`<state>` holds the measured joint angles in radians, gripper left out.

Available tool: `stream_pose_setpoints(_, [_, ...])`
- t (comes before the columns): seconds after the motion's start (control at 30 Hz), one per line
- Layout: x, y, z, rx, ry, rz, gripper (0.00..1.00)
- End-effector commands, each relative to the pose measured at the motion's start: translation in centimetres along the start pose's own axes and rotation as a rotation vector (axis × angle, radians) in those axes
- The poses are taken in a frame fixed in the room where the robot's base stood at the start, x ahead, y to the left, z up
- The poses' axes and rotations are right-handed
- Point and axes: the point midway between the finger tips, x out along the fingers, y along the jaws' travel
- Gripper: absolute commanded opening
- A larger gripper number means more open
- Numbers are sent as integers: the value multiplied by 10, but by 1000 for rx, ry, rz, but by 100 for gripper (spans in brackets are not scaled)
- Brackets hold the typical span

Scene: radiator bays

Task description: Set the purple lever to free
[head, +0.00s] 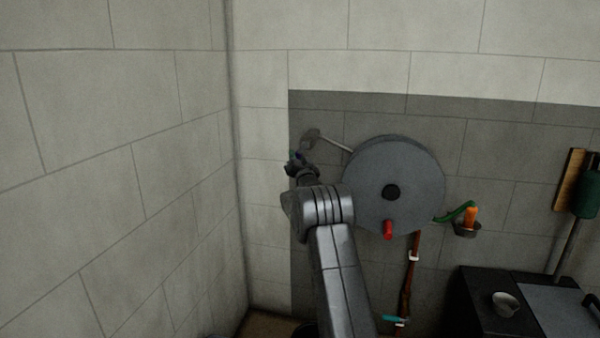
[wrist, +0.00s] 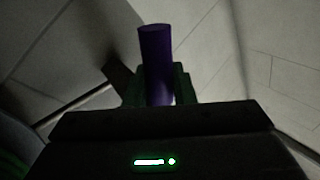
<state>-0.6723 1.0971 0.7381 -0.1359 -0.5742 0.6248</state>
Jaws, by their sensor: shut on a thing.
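The purple lever (wrist: 156,62) shows in the wrist view as an upright rounded bar between my gripper's fingers. My gripper (wrist: 158,88) is shut on it, with one dark green finger on each side. In the head view my gripper (head: 295,162) is small and dark at the left of the grey wheel, and only a trace of purple shows there. The lever's lower end and its mount are hidden by my gripper and arm. I cannot read any free mark.
A large grey wheel (head: 368,180) with a red handle (head: 388,230) is on the wall close right of my arm. A grey block on a rod (head: 311,138) is just above my gripper. A green lever (head: 456,213), an orange piece (head: 471,217) and a dark bench (head: 480,300) lie further right.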

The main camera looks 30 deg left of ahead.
Motion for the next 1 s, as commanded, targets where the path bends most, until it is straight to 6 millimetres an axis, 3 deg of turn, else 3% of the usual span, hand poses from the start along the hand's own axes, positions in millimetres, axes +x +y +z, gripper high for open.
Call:
stream_pose_setpoints(0.03, [-1, 0, 7, 40, 27, -2, 0])
stream_pose_setpoints(0.23, [5, -8, 4, 198, 131, -1, 0])
stream_pose_setpoints(1.0, [22, -31, -18, 705, 470, 2, 0])
